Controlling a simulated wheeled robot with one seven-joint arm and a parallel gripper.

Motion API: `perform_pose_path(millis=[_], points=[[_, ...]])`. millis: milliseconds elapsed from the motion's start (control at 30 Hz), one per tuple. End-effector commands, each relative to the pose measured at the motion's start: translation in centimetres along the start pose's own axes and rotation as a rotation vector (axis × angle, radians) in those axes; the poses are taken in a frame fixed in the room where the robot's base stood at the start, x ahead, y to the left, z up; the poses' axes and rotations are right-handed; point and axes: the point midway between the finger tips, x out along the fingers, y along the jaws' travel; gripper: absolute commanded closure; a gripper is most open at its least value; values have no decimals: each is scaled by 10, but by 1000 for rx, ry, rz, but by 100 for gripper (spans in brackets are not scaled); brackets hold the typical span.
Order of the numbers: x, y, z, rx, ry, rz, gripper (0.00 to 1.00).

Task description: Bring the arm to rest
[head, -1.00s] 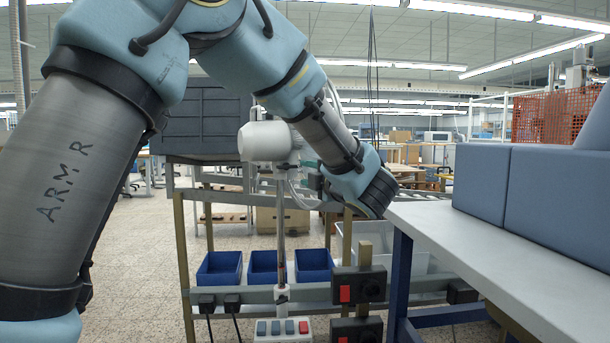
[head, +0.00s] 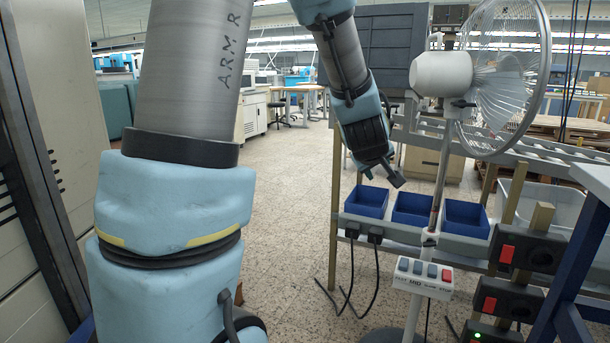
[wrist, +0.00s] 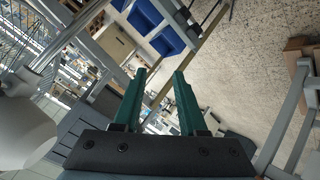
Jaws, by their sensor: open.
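My arm with the words "ARM R" crosses the head view, its lower part at the left and its far part hanging down near the middle. My gripper (head: 383,180) points down in front of the metal rack, near the leftmost blue bin (head: 366,201). In the wrist view my gripper (wrist: 164,72) shows two green fingers spread apart with nothing between them. The blue bins (wrist: 166,40) lie beyond the fingertips there. I cannot tell from the head view how far the gripper is from the bins.
A standing fan (head: 443,74) with a wire cage and a button box (head: 423,278) on its pole stands right of my gripper. A tall cabinet (head: 75,110) is at the left. The speckled floor (head: 290,200) between is open.

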Motion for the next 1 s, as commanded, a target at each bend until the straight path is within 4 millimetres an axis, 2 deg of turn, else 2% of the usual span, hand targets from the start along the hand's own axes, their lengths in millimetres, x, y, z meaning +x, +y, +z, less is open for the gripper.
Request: perform_pose_path(millis=[33, 100, 200, 400, 567, 600, 1000], points=[[-8, -38, 2, 57, -62, -63, 59], [-22, -84, 12, 142, -165, -142, 59], [-47, -142, 28, 232, -303, -237, 59], [-100, -222, 57, 339, -531, -367, 59], [-143, -268, 77, 389, -689, -442, 59], [-154, -264, 72, 397, -705, -445, 59], [-206, -210, 14, 396, -697, -441, 59]])
